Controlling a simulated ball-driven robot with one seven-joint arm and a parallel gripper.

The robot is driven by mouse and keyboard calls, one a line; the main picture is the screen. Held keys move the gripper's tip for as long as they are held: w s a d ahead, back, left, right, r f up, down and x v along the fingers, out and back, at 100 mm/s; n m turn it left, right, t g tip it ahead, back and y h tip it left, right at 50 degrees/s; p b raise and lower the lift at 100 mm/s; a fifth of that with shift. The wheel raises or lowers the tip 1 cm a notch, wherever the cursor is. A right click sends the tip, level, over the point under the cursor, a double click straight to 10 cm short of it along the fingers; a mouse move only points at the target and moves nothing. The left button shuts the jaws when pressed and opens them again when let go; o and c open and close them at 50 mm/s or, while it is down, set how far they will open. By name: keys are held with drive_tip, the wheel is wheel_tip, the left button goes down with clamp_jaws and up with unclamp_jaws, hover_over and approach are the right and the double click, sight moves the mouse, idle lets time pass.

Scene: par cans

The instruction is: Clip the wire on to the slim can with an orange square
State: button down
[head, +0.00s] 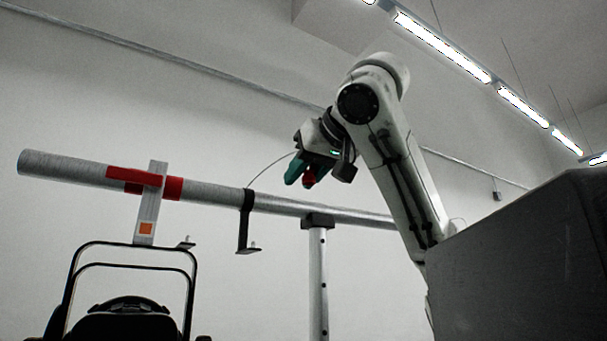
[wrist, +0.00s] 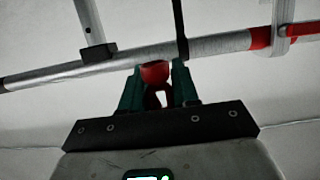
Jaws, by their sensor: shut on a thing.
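My gripper (head: 303,180), with green fingers, is shut on a small red piece (head: 309,180) up near the bar, right of the hangers. In the wrist view the red piece (wrist: 155,73) sits between the fingertips (wrist: 157,88). A thin wire (head: 268,165) curves from near my gripper down to the bar by a black hanger. The orange square (head: 146,228) is on a silver strap (head: 148,205) hanging from the bar at left. Below it is a black lamp with a black yoke (head: 130,245), cut off by the bottom edge.
A grey bar (head: 80,168) with red bands (head: 172,187) runs across on an upright post (head: 318,275). A black hanger strap (head: 246,222) hangs between the orange-marked strap and the post. A grey box-like block (head: 530,260) fills the lower right.

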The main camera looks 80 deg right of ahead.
wheel_tip(320, 180, down, 7)
drive_tip(key=b, duration=0.6)
drive_tip(key=shift+r, duration=0.15)
idle(1.9)
drive_tip(key=shift+w, duration=0.1)
drive_tip(key=shift+w+a+f+p, duration=0.15)
drive_tip(key=shift+w+p, duration=0.75)
drive_tip(key=shift+w, duration=4.35)
drive_tip(key=shift+w+a+f+p, duration=0.1)
drive_tip(key=shift+w+p, duration=0.75)
drive_tip(key=shift+w, duration=4.4)
